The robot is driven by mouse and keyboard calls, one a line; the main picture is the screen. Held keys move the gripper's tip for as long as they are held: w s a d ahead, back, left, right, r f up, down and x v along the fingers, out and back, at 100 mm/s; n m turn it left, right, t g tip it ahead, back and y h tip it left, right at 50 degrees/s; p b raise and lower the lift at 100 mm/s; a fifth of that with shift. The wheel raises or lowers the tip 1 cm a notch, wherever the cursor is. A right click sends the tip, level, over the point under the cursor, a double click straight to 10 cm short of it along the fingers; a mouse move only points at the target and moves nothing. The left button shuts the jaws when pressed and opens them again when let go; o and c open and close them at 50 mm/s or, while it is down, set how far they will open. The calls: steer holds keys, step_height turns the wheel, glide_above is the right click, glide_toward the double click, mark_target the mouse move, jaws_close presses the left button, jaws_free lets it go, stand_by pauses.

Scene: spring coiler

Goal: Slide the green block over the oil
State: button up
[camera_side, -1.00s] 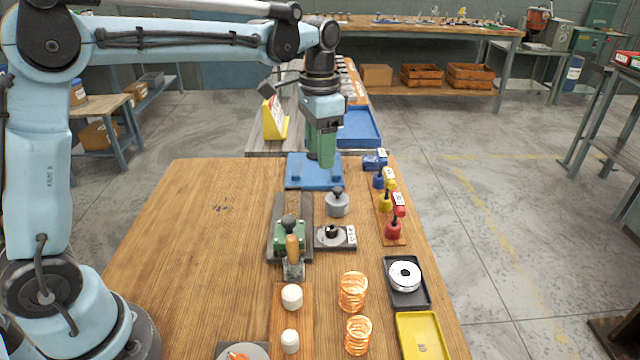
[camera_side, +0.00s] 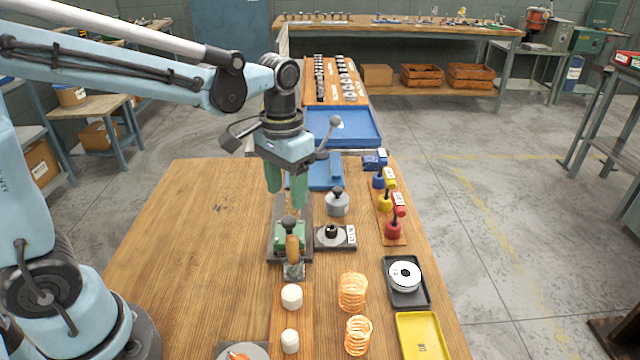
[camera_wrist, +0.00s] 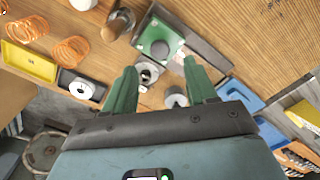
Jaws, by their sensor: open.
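The green block (camera_side: 288,240) sits at the near end of a dark grey slide base (camera_side: 306,213), with a black ball knob (camera_side: 289,221) on top. In the wrist view the green block (camera_wrist: 156,36) shows at top centre. A wooden handle (camera_side: 292,246) stands at its near side. A brownish strip lies on the base beyond the block; I cannot tell whether it is the oil. My gripper (camera_side: 287,198) is open and empty, pointing down above the far part of the base, apart from the block. It also shows in the wrist view (camera_wrist: 159,64).
A grey knobbed weight (camera_side: 337,203) and a labelled plate with a round part (camera_side: 332,236) stand right of the base. A blue stand (camera_side: 322,180) is behind. Orange springs (camera_side: 352,292), a spool tray (camera_side: 406,283) and red, yellow and blue handled items are to the right. The left tabletop is clear.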

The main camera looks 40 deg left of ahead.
mark_target(288, 219)
steer(key=shift+f, duration=3.1)
jaws_close()
